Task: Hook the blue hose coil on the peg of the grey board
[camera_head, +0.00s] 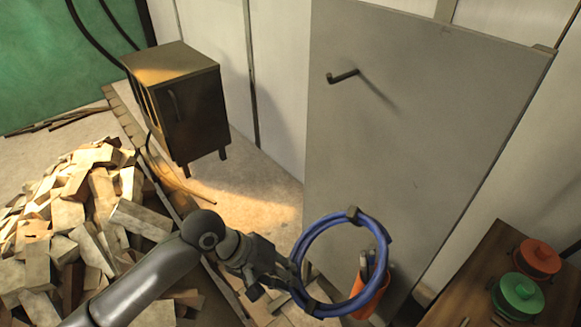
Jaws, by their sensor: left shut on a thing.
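The blue hose coil (318,224) is a ring bound with dark bands, in the lower middle of the head view. My left gripper (291,279) is shut on the left side of the coil and holds it up in front of the grey board's lower part. The grey board (420,130) stands upright at the right. Its dark peg (343,76) sticks out near the top left of the board, with a bent-up end. The coil hangs below the peg, apart from it. My right gripper is not in view.
An orange container (368,298) with tools shows partly behind the coil. A dark cabinet (190,108) and a pile of blocks (70,220) are at left.

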